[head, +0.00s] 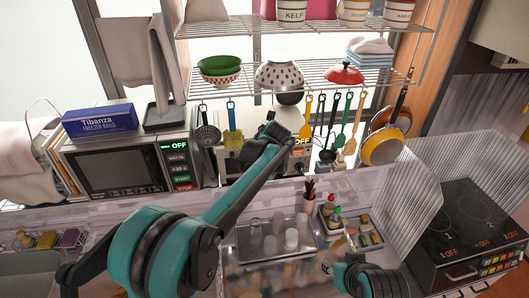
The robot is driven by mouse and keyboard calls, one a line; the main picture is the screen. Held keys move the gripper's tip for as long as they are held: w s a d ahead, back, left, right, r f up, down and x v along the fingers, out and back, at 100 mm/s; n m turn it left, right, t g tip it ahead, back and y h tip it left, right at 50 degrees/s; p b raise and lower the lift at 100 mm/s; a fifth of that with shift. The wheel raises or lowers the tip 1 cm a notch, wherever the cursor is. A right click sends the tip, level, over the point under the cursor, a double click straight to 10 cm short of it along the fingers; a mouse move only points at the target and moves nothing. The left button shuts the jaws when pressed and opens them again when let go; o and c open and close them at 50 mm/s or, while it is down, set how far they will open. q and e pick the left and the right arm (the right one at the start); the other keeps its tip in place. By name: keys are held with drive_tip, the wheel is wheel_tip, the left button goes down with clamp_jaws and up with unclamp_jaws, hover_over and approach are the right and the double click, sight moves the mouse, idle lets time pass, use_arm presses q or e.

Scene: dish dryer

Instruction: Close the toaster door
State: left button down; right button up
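My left gripper (271,131) is dark and small, at the upper front of the toaster. Whether it touches the toaster, and whether its fingers are open, cannot be made out. The toaster door is mostly hidden behind the arm, so its angle is unclear. Part of my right arm shows at the bottom right of centre, with no gripper fingers visible.
A microwave (121,170) with a blue freezer-bag box (99,120) on top stands left of the toaster. Utensils hang close above and around the toaster. A pan (383,147) hangs at right. A clear ribbed panel and a cooktop (478,215) are at far right.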

use_arm(q)
drive_tip(key=shift+w+a+r, duration=0.15)
drive_tip(key=shift+w+r, duration=0.05)
drive_tip(key=shift+w, duration=0.55)
